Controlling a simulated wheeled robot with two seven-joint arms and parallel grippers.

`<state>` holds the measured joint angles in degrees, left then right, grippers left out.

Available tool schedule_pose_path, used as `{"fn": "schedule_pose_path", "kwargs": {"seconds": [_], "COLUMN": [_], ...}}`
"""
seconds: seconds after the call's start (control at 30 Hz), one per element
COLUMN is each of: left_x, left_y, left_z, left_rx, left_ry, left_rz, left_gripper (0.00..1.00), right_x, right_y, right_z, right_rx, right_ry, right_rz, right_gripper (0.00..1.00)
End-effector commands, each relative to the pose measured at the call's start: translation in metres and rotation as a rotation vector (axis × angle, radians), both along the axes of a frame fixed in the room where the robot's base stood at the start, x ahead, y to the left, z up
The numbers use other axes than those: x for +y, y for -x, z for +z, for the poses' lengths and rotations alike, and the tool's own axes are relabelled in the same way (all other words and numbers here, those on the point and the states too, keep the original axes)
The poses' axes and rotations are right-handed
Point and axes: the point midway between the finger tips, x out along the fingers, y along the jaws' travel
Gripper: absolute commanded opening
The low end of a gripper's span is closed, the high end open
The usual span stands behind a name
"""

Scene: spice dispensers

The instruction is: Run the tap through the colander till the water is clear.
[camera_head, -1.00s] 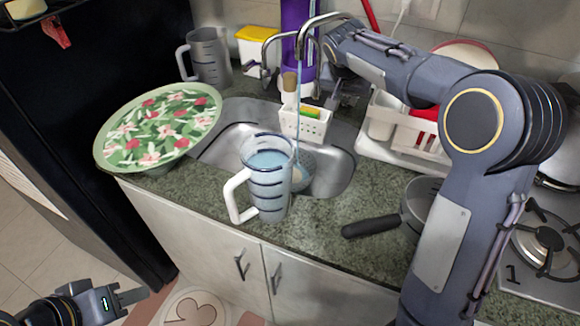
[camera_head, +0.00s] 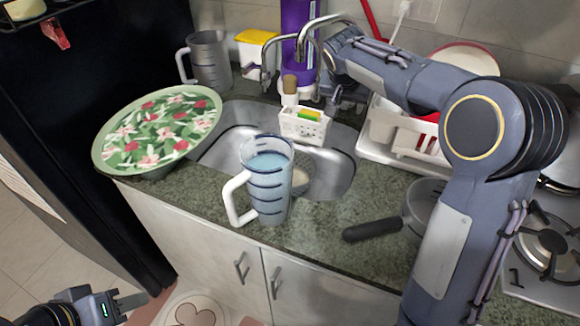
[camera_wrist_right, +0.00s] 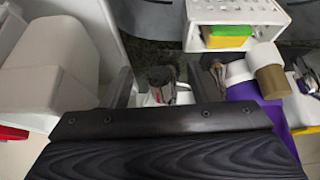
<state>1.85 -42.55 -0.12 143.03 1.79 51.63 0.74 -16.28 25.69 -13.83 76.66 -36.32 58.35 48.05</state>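The tap (camera_head: 312,28) arches over the sink (camera_head: 230,133) from the back, and no water stream shows below its spout. A mesh colander (camera_head: 303,183) with something pale in it sits in the sink, partly hidden behind a clear measuring jug (camera_head: 268,185) of bluish liquid on the counter's front edge. My right gripper (camera_head: 343,95) is behind the sink, right of the tap, its fingers hard to make out there. In the right wrist view my right gripper (camera_wrist_right: 161,88) has its fingers apart, with a small metallic part between them. My left gripper (camera_head: 132,299) hangs low, away from the counter.
A floral bowl or tray (camera_head: 160,128) stands left of the sink, a grey jug (camera_head: 208,58) behind it. A white sponge caddy (camera_head: 305,126), purple bottle (camera_head: 298,40) and dish rack (camera_head: 405,130) crowd the back. A dark-handled pan (camera_head: 375,229) lies right of the sink.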

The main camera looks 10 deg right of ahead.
Motion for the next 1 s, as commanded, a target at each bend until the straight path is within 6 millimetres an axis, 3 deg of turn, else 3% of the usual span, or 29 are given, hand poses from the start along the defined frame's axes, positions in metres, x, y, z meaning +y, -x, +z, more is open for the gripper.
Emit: {"fn": "schedule_pose_path", "kwargs": {"seconds": [0.33, 1.0], "left_x": [0.000, 0.000], "left_y": [0.000, 0.000], "left_z": [0.003, 0.030], "left_rx": [0.000, 0.000], "left_ry": [0.000, 0.000], "left_rz": [0.000, 0.000], "left_gripper": [0.36, 0.36], "right_x": [0.002, 0.018], "right_y": [0.002, 0.028], "right_z": [0.007, 0.062], "right_rx": [-0.003, -0.003], "right_ry": [0.000, 0.001], "right_rz": [0.001, 0.000], "right_gripper": [0.55, 0.55]}}
